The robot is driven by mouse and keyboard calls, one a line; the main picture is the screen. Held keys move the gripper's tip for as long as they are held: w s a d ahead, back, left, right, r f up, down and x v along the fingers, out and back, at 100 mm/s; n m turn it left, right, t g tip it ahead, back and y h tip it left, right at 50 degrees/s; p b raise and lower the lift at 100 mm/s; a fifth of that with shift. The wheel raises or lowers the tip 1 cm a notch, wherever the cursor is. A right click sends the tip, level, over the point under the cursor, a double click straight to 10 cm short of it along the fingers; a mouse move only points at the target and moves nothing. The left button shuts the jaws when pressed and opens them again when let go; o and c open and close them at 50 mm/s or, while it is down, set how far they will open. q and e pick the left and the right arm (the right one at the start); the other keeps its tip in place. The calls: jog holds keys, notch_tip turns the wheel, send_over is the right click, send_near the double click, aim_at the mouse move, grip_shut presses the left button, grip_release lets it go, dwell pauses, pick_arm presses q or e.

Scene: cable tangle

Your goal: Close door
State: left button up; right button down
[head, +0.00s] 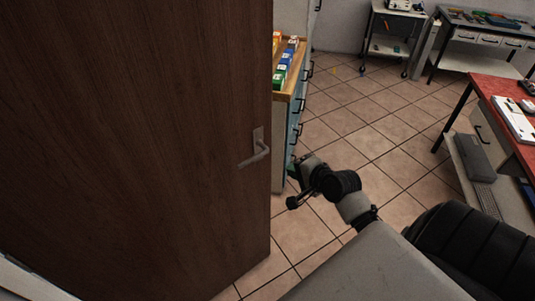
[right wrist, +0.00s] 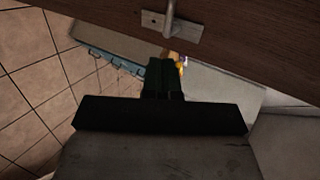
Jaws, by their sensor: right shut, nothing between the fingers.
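A dark brown wooden door (head: 140,130) fills the left of the head view and stands partly open, its free edge facing the room. Its metal lever handle (head: 256,153) is near that edge; the handle also shows at the top of the right wrist view (right wrist: 172,22). My right gripper (head: 293,172) is just right of the door's free edge, near handle height. In the right wrist view its dark fingers (right wrist: 165,72) are together and empty, apart from the handle in the picture. My left gripper is not in view.
A blue drawer cabinet (head: 293,115) with coloured boxes on its wooden top stands behind the door edge. A red-topped desk (head: 500,95) is at the right, and a workbench (head: 480,35) and cart (head: 393,30) stand farther back. Tiled floor (head: 370,125) between them is clear.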

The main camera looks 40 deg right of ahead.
jog(key=r+p+x, duration=0.1)
jog(key=p+x, duration=0.1)
jog(key=x, duration=1)
jog(key=shift+w+p, duration=0.35)
jog(key=shift+w, duration=0.15)
jog(key=shift+f, duration=0.2)
